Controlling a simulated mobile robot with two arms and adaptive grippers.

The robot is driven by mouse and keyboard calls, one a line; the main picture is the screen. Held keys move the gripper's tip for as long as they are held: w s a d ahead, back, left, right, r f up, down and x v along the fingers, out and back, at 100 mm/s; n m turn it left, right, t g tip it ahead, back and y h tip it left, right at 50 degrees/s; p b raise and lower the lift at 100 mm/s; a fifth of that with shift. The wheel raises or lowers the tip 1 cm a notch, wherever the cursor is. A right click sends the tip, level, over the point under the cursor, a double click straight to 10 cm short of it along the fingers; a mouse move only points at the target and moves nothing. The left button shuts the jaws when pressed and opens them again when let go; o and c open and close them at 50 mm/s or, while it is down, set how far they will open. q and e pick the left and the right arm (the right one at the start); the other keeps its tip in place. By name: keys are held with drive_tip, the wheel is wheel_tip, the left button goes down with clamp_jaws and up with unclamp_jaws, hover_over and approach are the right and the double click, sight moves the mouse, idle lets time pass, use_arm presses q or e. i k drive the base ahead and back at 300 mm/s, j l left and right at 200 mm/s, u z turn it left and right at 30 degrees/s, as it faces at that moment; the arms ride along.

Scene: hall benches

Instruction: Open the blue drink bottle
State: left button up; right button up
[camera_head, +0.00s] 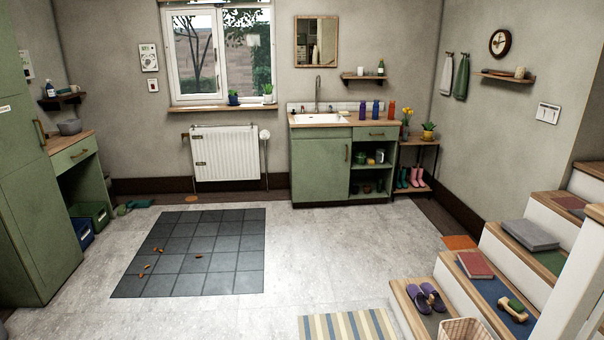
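Several upright drink bottles stand at the right end of the counter at the far wall, right of the sink. The blue drink bottle (376,108) is in the middle, between a purple bottle (362,108) and an orange bottle (391,108). The blue bottle is small and far off, so I cannot make out its lid or whether it is open. Neither of my grippers is in view.
The green sink cabinet (322,165) has open shelves at right. A plant stand (427,160) is beside it. The grey tiled mat (205,255) has small brown bits on it. Stairs (447,285) and a striped rug (347,327) are at front right. The middle floor is clear.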

sight(376, 107)
drive_tip(key=i, duration=2.15)
drive_tip(key=i+l+z, duration=0.2)
drive_tip(key=i, duration=0.35)
drive_tip(key=i+j+z, duration=0.2)
drive_tip(key=i, duration=0.35)
drive_tip(key=i+z, duration=0.2)
drive_tip(key=i, duration=0.35)
drive_tip(key=i+j+z, duration=0.2)
drive_tip(key=i, duration=0.35)
drive_tip(key=i+z, duration=0.2)
drive_tip(key=i, duration=0.75)
